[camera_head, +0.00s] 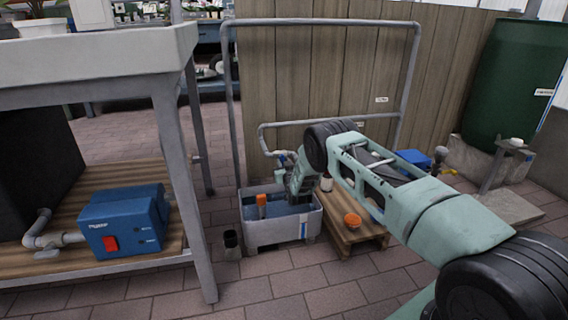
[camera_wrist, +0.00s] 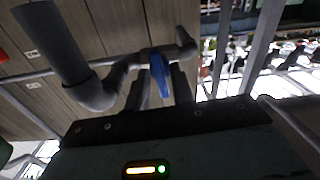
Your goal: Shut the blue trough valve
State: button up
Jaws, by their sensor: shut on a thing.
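The blue valve handle (camera_wrist: 160,75) sits on a grey pipe in the wrist view. My gripper (camera_wrist: 160,88) has its two dark fingers on either side of the handle and is shut on it. The valve is mostly hidden there by my arm, with a little blue showing beside the grey pipe (camera_head: 268,153).
A wooden pallet (camera_head: 345,236) with an orange cap stands right of the trough. A blue pump box (camera_head: 124,221) sits under the bench (camera_head: 105,60) at left. A plank wall (camera_head: 320,70) stands behind. A green barrel (camera_head: 510,80) is at right. Brick floor in front is clear.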

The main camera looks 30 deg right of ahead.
jog(key=shift+f+m, duration=0.1)
jog(key=shift+m, duration=0.4)
jog(key=o, duration=0.7)
jog(key=p+v, duration=0.8)
jog(key=v, duration=0.9)
jog(key=shift+s+p, duration=0.25)
jog(key=shift+p, duration=0.1)
